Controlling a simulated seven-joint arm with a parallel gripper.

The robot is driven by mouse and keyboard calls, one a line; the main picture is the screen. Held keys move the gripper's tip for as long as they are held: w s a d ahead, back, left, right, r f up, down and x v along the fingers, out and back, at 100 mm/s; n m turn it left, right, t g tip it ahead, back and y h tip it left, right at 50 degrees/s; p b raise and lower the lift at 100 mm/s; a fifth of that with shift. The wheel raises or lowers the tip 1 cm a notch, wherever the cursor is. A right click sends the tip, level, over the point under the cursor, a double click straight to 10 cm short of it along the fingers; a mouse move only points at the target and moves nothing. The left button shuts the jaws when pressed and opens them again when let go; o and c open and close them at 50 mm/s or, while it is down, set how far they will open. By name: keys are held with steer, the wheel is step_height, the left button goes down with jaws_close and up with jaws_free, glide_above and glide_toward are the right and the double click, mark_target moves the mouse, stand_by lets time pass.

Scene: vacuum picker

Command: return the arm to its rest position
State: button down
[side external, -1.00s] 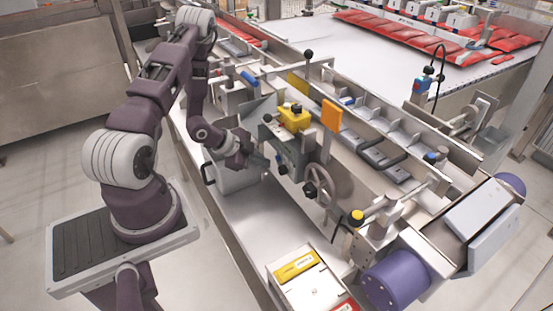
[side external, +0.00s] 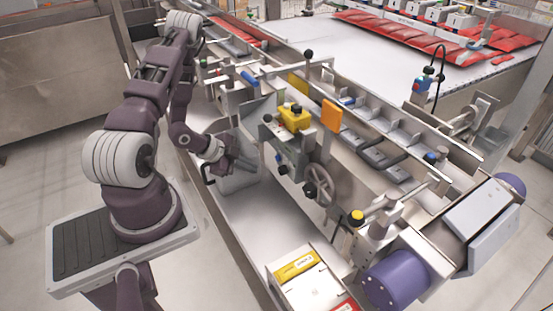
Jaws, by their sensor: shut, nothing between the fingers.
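My arm stands on its pedestal at the left, and it bends over toward the machine. My gripper (side external: 247,163) is at the end of the arm, shut and empty. It hangs above a grey metal box (side external: 238,181) with a dark handle, to the left of the machine's knobs. I cannot tell whether the fingertips touch anything there.
The metal machine has a yellow block (side external: 294,117), an orange plate (side external: 332,115) and a handwheel (side external: 319,184) right of my gripper. A box with yellow and red labels (side external: 300,283) is at the front. Floor left of the arm is clear.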

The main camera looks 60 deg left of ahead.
steer(key=w+d+r+n+g+y, duration=0.1)
steer(key=d+r+n+y, duration=0.2)
steer(key=r, duration=0.9)
steer(key=w+d+r+n+g+y, duration=0.1)
steer(key=d+r+n+g, duration=0.2)
steer(key=r, duration=1)
steer(key=s+d+r+n+h, duration=0.1)
steer(key=s+d+r, duration=0.3)
steer(key=s+d, duration=0.4)
steer(key=s+d+r+n+h, duration=0.1)
steer(key=s+d+r+h, duration=0.1)
steer(key=s+d+r, duration=0.3)
steer(key=s+d, duration=0.3)
steer(key=d, duration=0.1)
steer(key=shift+s+n+t, duration=0.25)
steer(key=shift+n+t, duration=0.05)
steer(key=shift+t, duration=0.1)
